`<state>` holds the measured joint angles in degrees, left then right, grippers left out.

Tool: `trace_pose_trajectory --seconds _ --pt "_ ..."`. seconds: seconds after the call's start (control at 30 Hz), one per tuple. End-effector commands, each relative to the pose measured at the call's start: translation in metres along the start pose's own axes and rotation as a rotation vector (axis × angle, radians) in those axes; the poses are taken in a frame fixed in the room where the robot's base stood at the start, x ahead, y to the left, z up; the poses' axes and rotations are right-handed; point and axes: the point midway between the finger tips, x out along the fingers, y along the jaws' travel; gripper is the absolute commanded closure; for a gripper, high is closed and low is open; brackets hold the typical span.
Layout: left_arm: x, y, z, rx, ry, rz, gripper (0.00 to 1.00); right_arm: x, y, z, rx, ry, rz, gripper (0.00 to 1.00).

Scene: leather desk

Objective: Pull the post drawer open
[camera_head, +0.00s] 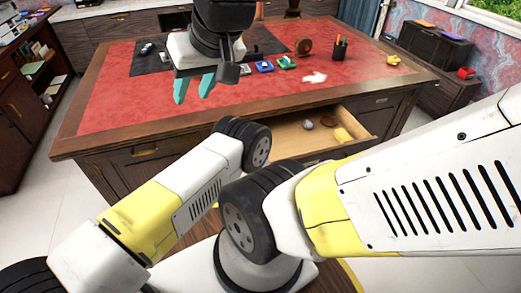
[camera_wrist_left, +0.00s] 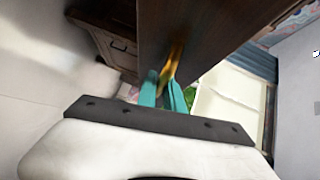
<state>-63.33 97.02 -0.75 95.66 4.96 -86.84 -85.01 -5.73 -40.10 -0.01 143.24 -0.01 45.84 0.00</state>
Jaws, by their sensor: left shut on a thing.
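The post drawer (camera_head: 361,134) stands open at the front right of the desk, its pale wooden inside showing. It holds a grey ball (camera_head: 308,125), a reddish-brown item (camera_head: 327,123) and a yellow item (camera_head: 343,135). In the left wrist view my left gripper (camera_wrist_left: 166,88) has its teal fingers closed on a brass handle (camera_wrist_left: 176,57) on a dark brown drawer front (camera_wrist_left: 205,35). My arm links hide this gripper and the handle in the head view. My right gripper (camera_head: 194,88) is open and empty above the red desktop, its teal fingers apart.
The desk (camera_head: 120,90) has a red leather top. A pen cup (camera_head: 340,48), a brown roll (camera_head: 304,46), a white item (camera_head: 314,77) and a yellow item (camera_head: 393,60) stand on it. A dark shelf (camera_head: 25,95) is at left; pale floor (camera_head: 60,215) is clear at front left.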

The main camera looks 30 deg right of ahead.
Motion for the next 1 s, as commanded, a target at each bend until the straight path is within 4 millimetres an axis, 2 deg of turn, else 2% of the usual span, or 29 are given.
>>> trace_pose_trajectory --seconds 0.47,0.5,0.53,1.0 --pt "-0.0046 0.0027 -0.0028 0.0 -0.002 0.004 1.0 0.0 0.0 0.0 0.0 0.0 0.0 0.64" --pt "-0.0046 0.0027 -0.0028 0.0 -0.002 0.004 0.82 0.0 0.0 0.0 0.0 0.0 0.0 0.64" --pt "-0.0046 0.0027 -0.0028 0.0 -0.002 0.004 0.8 0.0 0.0 0.0 0.0 0.0 0.0 0.64" --pt "-0.002 0.0002 -0.0014 0.0 -0.001 0.0 0.8 0.0 0.0 0.0 0.0 0.0 0.0 0.64"
